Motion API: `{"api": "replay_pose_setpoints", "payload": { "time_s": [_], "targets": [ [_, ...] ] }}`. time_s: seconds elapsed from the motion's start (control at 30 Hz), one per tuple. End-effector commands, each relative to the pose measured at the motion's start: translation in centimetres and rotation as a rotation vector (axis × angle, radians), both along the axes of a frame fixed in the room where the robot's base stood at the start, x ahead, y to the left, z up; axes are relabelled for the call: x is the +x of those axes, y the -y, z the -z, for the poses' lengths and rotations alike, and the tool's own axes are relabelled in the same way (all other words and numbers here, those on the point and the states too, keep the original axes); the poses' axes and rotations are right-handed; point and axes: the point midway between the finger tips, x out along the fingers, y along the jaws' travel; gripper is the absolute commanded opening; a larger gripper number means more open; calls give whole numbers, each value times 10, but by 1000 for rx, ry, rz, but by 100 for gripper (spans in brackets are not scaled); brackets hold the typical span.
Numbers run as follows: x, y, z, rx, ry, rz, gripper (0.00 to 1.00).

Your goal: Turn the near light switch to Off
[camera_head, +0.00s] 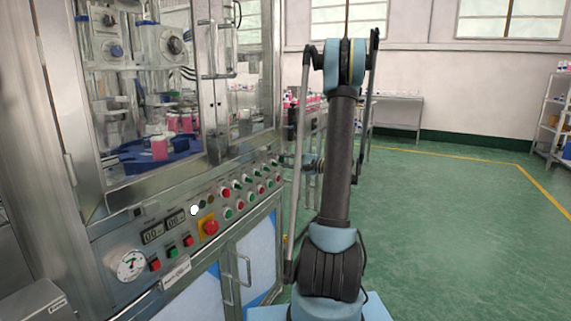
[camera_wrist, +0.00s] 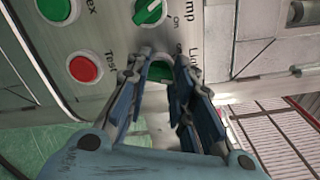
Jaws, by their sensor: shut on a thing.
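The light switch (camera_wrist: 159,72) is a round green knob on the steel panel, beside a printed label that begins "Ligh" in the wrist view. My gripper (camera_wrist: 161,62) is shut on this knob, one blue-grey finger on each side. The fingers hide much of the knob, so I cannot tell which way its pointer stands. In the head view my arm reaches up and over to the far right end of the control panel, and I cannot make out the held knob there.
Another green switch (camera_wrist: 149,12) sits just above, and a red button (camera_wrist: 84,68) is to the left. In the head view the machine's panel carries several knobs and buttons and a red emergency stop (camera_head: 210,226). The green floor (camera_head: 440,230) to the right is clear.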

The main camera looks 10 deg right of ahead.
Motion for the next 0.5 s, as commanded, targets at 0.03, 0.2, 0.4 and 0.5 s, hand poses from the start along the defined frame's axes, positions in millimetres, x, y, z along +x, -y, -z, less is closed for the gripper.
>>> {"api": "replay_pose_setpoints", "payload": {
  "time_s": [0.03, 0.2, 0.4, 0.5],
  "targets": [
    [-2, -1, 2, -24, 22, -3, 0],
    [-2, -1, 3, -110, 139, -4, 0],
    [-3, -1, 3, -223, 293, -5, 0],
    [-3, -1, 4, -278, 371, -5, 0]
  ]
}}
